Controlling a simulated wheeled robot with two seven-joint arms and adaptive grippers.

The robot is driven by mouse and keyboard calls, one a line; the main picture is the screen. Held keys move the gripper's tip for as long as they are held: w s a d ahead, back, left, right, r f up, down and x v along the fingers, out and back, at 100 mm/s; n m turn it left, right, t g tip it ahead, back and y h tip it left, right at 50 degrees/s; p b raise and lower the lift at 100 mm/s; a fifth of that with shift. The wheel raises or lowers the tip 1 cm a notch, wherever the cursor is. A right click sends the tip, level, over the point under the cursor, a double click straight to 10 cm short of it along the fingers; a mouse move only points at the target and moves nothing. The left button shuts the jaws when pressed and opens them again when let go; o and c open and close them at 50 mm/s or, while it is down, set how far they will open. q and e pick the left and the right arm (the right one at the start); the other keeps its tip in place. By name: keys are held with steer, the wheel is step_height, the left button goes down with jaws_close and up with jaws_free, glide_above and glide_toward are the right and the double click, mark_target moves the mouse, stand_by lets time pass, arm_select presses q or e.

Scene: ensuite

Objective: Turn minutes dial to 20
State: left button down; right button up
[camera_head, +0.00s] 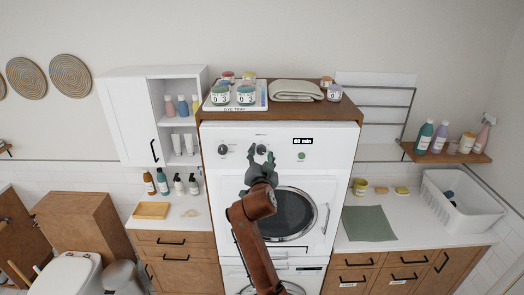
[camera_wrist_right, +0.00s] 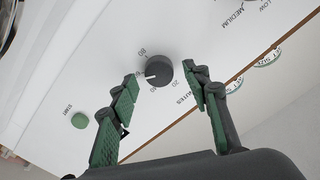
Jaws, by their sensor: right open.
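The minutes dial (camera_wrist_right: 158,72) is a dark round knob on the white front panel of the machine (camera_head: 335,140). In the right wrist view, numbers ring it, with 20 to its lower right and MINUTES lettered beside it; its white mark points left. My right gripper (camera_wrist_right: 164,83) is open, with its two green-padded fingers on either side of the dial and a visible gap to each side. In the head view, the gripper (camera_head: 261,158) is in front of the dial, which shows between the fingertips. The display (camera_head: 303,141) reads 60 min. My left gripper is out of view.
A green start button (camera_head: 301,156) is right of the dial, and another dark dial (camera_head: 223,150) is to the left. A round glass door (camera_head: 290,212) is below. A tray (camera_head: 262,104) with jars and a folded towel (camera_head: 296,91) are on top.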

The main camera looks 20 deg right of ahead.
steer(key=shift+w, duration=0.3)
steer(key=shift+c, duration=0.7)
steer(key=c, duration=1)
